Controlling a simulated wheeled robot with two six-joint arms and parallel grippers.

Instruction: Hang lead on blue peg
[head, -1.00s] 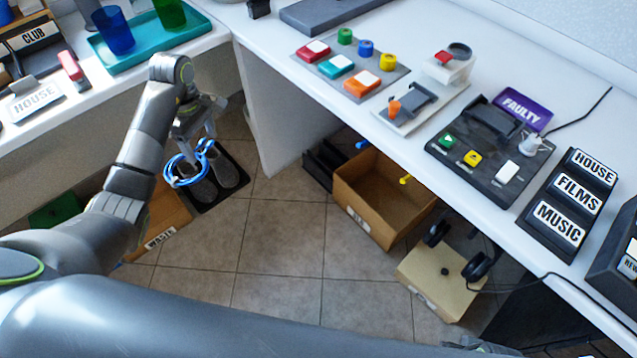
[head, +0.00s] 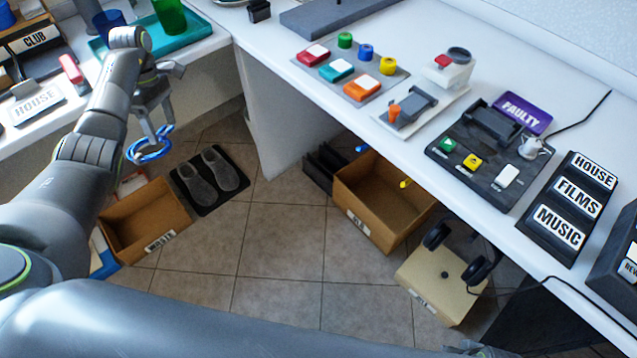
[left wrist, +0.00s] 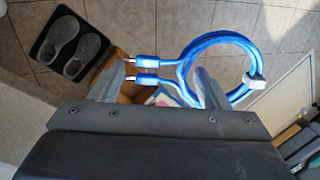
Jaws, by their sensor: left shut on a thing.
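The lead (head: 150,157) is a coiled blue cable. It hangs from my left gripper (head: 157,132), left of centre in the head view, above the floor and near the left counter. In the left wrist view the lead (left wrist: 226,37) shows as a loop with two plug ends and a white tie. The left gripper (left wrist: 157,88) is shut on it; the exact contact is partly hidden. The blue peg (head: 362,148) sticks out below the front edge of the right-hand desk, well to the right of the gripper.
A yellow peg (head: 404,184) is right of the blue one. A cardboard box (head: 362,222) stands on the floor below the pegs. A waste box (head: 150,240) and a dark mat (head: 207,205) with slippers lie below my left arm. Floor between is clear.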

